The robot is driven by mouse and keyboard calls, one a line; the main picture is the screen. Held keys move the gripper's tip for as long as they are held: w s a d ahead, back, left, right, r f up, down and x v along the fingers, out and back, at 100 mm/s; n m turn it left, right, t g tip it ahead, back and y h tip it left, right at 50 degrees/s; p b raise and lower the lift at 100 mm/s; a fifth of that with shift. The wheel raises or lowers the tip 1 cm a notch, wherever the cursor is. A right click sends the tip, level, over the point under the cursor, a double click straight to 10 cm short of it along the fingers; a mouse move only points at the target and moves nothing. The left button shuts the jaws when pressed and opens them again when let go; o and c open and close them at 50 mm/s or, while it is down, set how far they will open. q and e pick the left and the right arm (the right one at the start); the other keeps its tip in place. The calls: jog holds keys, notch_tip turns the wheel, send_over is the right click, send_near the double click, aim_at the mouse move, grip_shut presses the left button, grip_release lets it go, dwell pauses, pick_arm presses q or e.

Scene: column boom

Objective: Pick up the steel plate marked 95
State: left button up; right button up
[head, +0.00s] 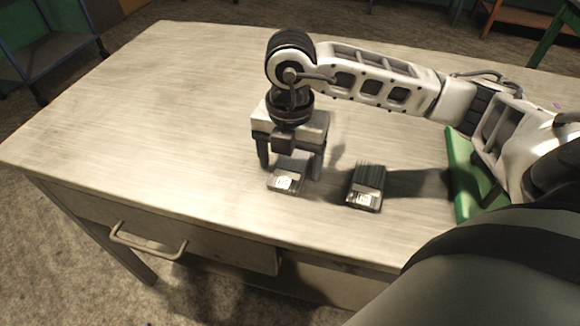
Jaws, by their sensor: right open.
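Two small dark, ribbed plate-like blocks with pale labels lie on the wooden table. The left block (287,182) sits beneath my right gripper (290,170). The right block (366,186) lies a little to the right, apart from the gripper. The labels are too small to read, so I cannot tell which is the steel plate marked 95. My right gripper points down, open, with its fingers on either side of the left block's far part. I cannot tell whether they touch it. The gripper hides part of that block. My left gripper is not in view.
The table (150,110) is broad and clear on its left and far side. A green object (462,175) lies at the right, partly behind my arm. A drawer with a handle (147,243) is in the table's front. Shelving (50,40) stands at the upper left.

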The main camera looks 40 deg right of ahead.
jog(key=c, duration=1.5)
jog(key=shift+r, duration=0.1)
jog(key=shift+c, duration=0.2)
